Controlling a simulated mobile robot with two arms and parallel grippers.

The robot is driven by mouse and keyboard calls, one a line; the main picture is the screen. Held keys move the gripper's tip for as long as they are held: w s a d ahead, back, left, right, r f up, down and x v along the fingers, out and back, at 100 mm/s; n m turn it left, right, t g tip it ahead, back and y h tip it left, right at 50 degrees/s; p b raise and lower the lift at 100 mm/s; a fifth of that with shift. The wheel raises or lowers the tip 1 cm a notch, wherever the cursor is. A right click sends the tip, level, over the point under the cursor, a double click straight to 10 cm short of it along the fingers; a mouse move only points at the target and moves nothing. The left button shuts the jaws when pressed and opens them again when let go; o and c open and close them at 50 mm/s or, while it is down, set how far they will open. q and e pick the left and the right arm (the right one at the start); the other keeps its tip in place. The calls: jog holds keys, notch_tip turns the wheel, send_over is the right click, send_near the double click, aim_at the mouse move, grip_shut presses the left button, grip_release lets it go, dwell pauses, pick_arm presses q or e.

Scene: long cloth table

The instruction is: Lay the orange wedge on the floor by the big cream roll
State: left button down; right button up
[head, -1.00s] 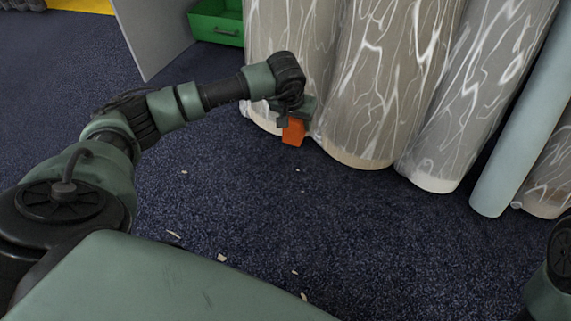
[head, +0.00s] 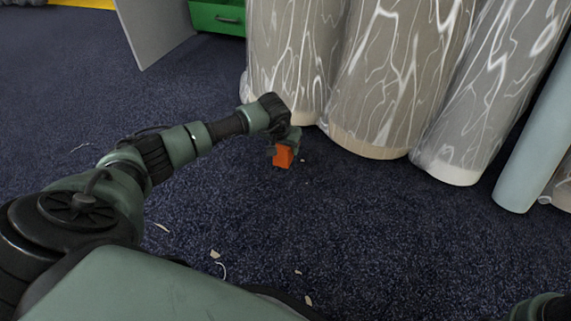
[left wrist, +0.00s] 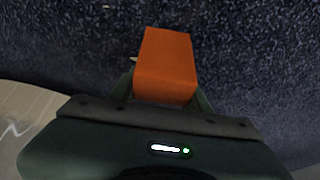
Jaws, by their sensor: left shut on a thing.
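The orange wedge (head: 283,157) is held in my left gripper (head: 285,146), low in front of the wrapped rolls in the head view. In the left wrist view the wedge (left wrist: 166,66) sticks out from the shut jaws over dark carpet. I cannot tell whether it touches the floor. The big wrapped rolls stand behind it: one grey-cream roll (head: 290,60) directly behind my arm and a wider one (head: 385,85) to its right. A pale roll edge (left wrist: 25,112) shows at the left of the wrist view. My right gripper is out of view; only part of my right arm shows.
More rolls lean at the right, including a wrapped one (head: 470,130) and a pale blue one (head: 530,165). A grey panel (head: 155,30) and a green drawer box (head: 217,17) stand at the back left. Small pale scraps (head: 215,254) lie on the otherwise open blue carpet (head: 370,220).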

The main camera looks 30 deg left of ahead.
pick_arm(q)
jog(key=shift+w+f+b, duration=0.1)
jog(key=shift+f+b, duration=1.45)
jog(key=shift+f, duration=1)
jog(key=c, duration=0.7)
grip_release()
jog(key=shift+r, duration=0.1)
